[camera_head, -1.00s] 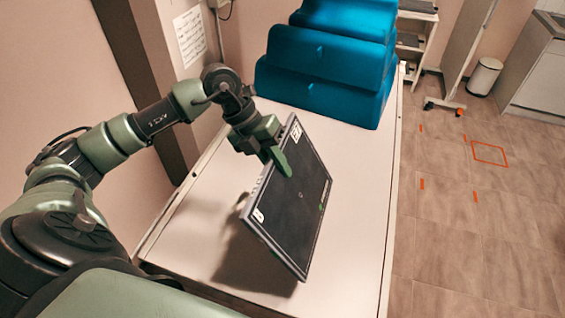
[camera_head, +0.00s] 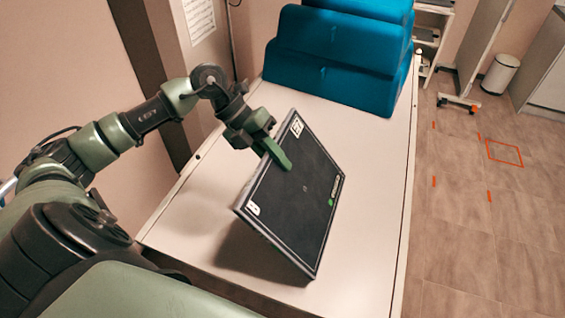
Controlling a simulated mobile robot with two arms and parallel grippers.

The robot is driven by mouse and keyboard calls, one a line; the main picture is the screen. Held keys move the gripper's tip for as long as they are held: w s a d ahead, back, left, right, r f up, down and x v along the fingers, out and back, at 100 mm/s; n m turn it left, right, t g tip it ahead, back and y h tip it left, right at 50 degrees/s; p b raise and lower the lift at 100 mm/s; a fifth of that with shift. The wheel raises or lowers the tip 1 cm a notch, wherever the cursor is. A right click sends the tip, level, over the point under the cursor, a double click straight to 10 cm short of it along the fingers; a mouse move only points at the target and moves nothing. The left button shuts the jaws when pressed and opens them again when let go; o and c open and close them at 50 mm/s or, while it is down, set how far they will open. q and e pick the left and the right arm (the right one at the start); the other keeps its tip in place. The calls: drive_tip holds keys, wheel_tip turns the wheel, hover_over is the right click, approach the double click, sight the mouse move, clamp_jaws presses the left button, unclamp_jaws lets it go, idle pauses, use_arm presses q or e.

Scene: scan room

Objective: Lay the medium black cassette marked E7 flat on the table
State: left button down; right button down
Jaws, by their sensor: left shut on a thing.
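The black cassette (camera_head: 297,205) is a thin dark panel with a grey rim, white corner labels and a small green dot. It is tilted over the white table (camera_head: 190,222), its left edge raised and its lower right edge close to the tabletop. I cannot tell whether that edge touches. The label marking is too small to read surely. My left gripper (camera_head: 268,150) is shut on the cassette's raised upper left edge, with one green finger lying over its dark face. The other finger is hidden behind the cassette. My right gripper is not in view.
Blue foam blocks (camera_head: 335,55) are stacked at the table's far end. The table is bare around the cassette. A wall is along the left. On the floor at right are orange marks (camera_head: 504,152), a white bin (camera_head: 500,75) and a wheeled stand (camera_head: 458,102).

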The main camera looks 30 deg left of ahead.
use_arm(q)
drive_tip(key=s+a+f+t+h+b, duration=0.1)
drive_tip(key=a+f+h+b, duration=0.3)
drive_tip(key=f+b, duration=0.7)
drive_tip(key=shift+s+a+f+b, duration=0.15)
drive_tip(key=shift+a+f+b, duration=0.1)
drive_tip(key=shift+a+b, duration=0.9)
drive_tip(key=shift+d, duration=0.2)
drive_tip(key=c, duration=1)
unclamp_jaws()
drive_tip(key=shift+s+a, duration=0.1)
drive_tip(key=shift+a, duration=0.1)
drive_tip(key=shift+p+v, duration=0.45)
drive_tip(key=shift+v, duration=1.9)
